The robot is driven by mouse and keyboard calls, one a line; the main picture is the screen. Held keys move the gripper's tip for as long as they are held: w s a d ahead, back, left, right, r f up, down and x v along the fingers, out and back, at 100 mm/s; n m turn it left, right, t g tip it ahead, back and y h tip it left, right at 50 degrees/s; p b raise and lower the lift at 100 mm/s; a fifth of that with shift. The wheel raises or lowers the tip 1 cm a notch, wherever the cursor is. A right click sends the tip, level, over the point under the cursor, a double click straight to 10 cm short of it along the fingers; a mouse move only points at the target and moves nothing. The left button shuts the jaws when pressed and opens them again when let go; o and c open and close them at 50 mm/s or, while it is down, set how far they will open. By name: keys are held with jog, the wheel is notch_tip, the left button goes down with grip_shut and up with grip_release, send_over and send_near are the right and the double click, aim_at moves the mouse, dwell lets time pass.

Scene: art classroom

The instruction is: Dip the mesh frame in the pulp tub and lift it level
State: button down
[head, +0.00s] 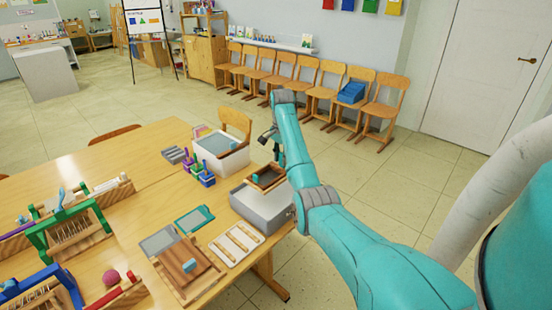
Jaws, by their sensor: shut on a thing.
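A small wooden frame (256,186) with a dark inside and a teal piece on it shows just above a grey tub (264,224) at the table's right edge. The frame looks close to level. My gripper (277,158) reaches down to the frame's far right side and is shut on it. The fingertips are small and partly hidden by my arm. The grey tub has a pale inside, which I take for the pulp. I cannot tell whether the frame touches anything in the tub.
A white tub (228,163) stands behind, beside small coloured bottles (203,172). Flat screens, a wooden board (187,270) and a white panel with wooden strips (237,245) lie in front. Small looms (72,230) crowd the left.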

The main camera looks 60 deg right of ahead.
aim_at(281, 167)
jog(key=shift+f, duration=5.7)
jog(key=shift+r, duration=0.15)
jog(key=shift+r, duration=3.3)
